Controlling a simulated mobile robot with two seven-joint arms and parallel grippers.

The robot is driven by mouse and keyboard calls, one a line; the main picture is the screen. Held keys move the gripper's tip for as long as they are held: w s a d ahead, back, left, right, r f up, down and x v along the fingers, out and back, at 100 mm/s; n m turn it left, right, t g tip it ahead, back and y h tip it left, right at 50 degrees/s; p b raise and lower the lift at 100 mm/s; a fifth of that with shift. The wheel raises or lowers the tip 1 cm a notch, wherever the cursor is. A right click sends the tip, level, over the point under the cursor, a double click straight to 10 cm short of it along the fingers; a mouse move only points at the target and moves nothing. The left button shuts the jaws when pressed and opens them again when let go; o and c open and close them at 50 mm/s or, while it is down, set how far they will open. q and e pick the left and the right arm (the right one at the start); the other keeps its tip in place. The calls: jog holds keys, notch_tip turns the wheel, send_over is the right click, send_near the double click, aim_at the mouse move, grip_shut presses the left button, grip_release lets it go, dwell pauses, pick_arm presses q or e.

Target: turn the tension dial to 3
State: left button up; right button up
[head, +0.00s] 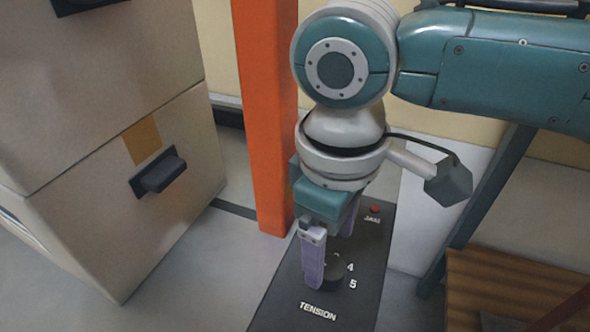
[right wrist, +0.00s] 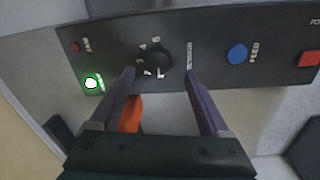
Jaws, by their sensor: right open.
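The tension dial (head: 335,276) is a round black knob on a dark panel (head: 285,305), beside the white word TENSION. In the head view the 4 and 5 show to its right, and a finger hides part of it. My right gripper (head: 330,260) points down at the dial, with its purple fingers apart. In the right wrist view, the dial (right wrist: 154,60) shows just beyond and between the open fingertips (right wrist: 159,73). White numerals ring it there, but I cannot tell which one it points to. Whether the fingers touch it is unclear. My left gripper is not in view.
The panel also holds a red JAM light (head: 376,208), a lit green light (right wrist: 91,84), a blue FEED button (right wrist: 237,54) and a red button (right wrist: 309,58). An orange post (head: 266,120) stands close left of my right gripper. Stacked cartons (head: 130,190) stand further left.

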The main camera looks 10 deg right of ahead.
aim_at(330, 267)
notch_tip(330, 267, down, 5)
jog(key=shift+w+d+r+b, duration=0.15)
jog(key=shift+r+b, duration=0.05)
jog(key=shift+b, duration=0.55)
grip_shut()
